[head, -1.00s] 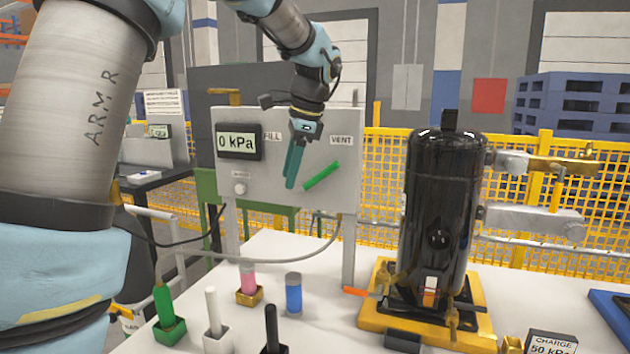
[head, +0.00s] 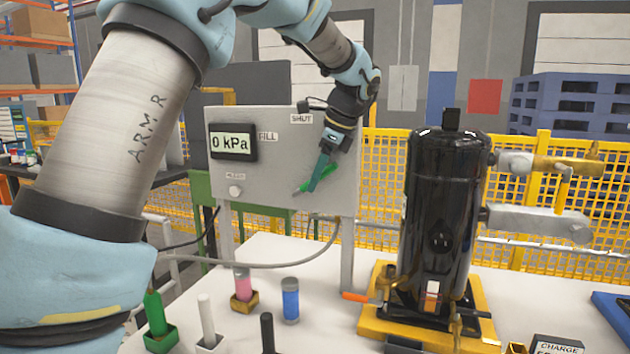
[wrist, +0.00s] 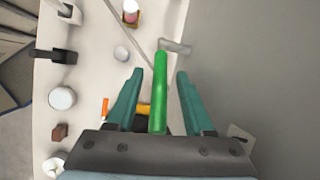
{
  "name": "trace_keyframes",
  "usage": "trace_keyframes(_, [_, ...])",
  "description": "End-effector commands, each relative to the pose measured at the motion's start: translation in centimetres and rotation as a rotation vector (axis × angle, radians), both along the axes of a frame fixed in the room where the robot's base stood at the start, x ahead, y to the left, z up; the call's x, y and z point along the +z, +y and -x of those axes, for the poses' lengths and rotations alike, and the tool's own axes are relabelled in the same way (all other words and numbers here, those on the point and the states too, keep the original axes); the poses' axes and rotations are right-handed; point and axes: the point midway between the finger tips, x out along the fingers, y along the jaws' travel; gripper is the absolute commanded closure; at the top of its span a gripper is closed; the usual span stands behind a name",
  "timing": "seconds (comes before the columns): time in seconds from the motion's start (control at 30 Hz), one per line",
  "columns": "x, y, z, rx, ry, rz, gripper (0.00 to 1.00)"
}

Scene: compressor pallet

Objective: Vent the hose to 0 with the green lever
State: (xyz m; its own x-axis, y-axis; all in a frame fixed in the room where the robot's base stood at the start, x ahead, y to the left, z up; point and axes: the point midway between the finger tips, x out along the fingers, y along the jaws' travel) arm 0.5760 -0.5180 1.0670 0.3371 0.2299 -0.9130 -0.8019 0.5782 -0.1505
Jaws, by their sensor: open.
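The green lever (head: 330,170) is on the grey panel (head: 238,178), slanting up to the right, partly hidden behind my gripper (head: 311,188). In the wrist view the lever (wrist: 159,95) runs between the two teal fingers of my gripper (wrist: 160,74), with a gap visible on each side. The gripper is open. The pressure display (head: 232,143) on the panel reads 0 kPa. The FILL label (head: 268,137) and the SHUT label (head: 302,118) show. The VENT label is hidden by my arm.
A black compressor (head: 443,220) stands on a yellow base (head: 372,318) to the right. Pink (head: 243,282) and blue (head: 290,300) cylinders and several coloured handles stand on the white table (head: 330,325) in front. A grey hose (head: 270,264) hangs below the panel.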

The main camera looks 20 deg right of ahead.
Motion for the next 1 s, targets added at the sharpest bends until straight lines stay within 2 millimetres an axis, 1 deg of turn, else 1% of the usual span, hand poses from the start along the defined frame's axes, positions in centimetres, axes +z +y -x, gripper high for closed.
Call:
trace_keyframes(0.13, [-1.0, 0.28, -0.35, 0.0, 0.0, 0.0, 0.48])
trace_keyframes(0.43, [-1.22, 0.32, -0.43, 0.0, -0.001, 0.0, 0.48])
trace_keyframes(0.47, [-1.22, 0.32, -0.43, 0.0, -0.001, 0.0, 0.5])
trace_keyframes(0.9, [-1.2, 0.31, -0.41, 0.0, 0.0, 0.0, 1.0])
trace_keyframes(1.0, [-1.21, 0.32, -0.4, 0.0, 0.0, 0.0, 1.0])
